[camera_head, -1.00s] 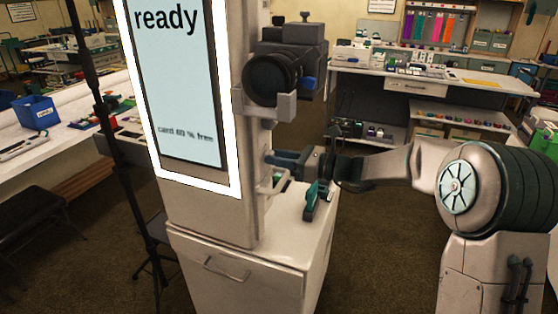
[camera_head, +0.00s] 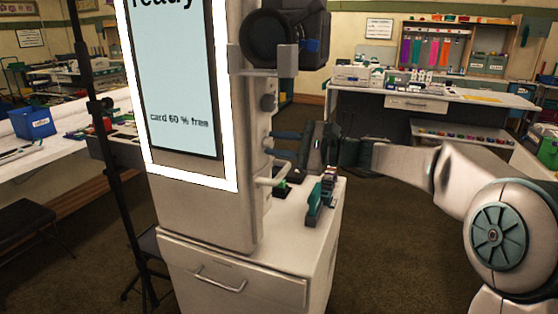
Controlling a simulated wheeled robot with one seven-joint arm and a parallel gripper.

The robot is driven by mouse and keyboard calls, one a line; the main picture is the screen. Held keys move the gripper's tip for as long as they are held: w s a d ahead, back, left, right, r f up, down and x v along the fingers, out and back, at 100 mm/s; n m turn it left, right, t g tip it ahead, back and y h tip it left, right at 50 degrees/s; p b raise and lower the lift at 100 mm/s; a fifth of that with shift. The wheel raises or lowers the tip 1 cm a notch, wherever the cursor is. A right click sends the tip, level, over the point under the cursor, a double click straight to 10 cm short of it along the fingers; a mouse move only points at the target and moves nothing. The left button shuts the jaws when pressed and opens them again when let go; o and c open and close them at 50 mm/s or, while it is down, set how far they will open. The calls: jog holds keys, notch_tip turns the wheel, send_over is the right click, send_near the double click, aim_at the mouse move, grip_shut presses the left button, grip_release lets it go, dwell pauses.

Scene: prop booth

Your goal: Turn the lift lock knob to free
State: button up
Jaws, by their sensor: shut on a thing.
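The booth column (camera_head: 200,205) is a pale upright housing with a lit screen (camera_head: 185,95). My gripper (camera_head: 273,144) reaches in from the right, level, with its dark fingers against the column's right side. The fingers are shut on a small dark knob (camera_head: 268,144), which I take to be the lift lock knob. The fingers hide most of it, so its pointer and any markings cannot be read. Another dark round knob (camera_head: 268,102) sits higher on the same side, apart from the gripper.
A black camera (camera_head: 280,38) on a bracket juts out above my gripper. A pale bar handle (camera_head: 270,178) sticks out just below it. A black stand pole (camera_head: 105,150) rises at left.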

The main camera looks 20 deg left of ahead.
jog(key=n+b, duration=0.1)
jog(key=b, duration=0.1)
jog(key=n+b, duration=0.3)
jog(key=b, duration=0.1)
jog(key=shift+f+n, duration=0.25)
jog(key=shift+n, duration=0.15)
jog(key=shift+r+n+t+b, duration=0.15)
jog(key=shift+n+t+b, duration=0.15)
jog(key=shift+n+b, duration=0.6)
jog(key=o, duration=1)
jog(key=shift+d+r, duration=0.1)
jog(key=shift+d, duration=0.05)
jog(key=s+d, duration=0.1)
jog(key=d, duration=1.2)
jog(key=shift+d+r+p, duration=0.2)
jog(key=shift+d+p, duration=0.05)
jog(key=shift+p, duration=0.15)
jog(key=shift+s, duration=0.1)
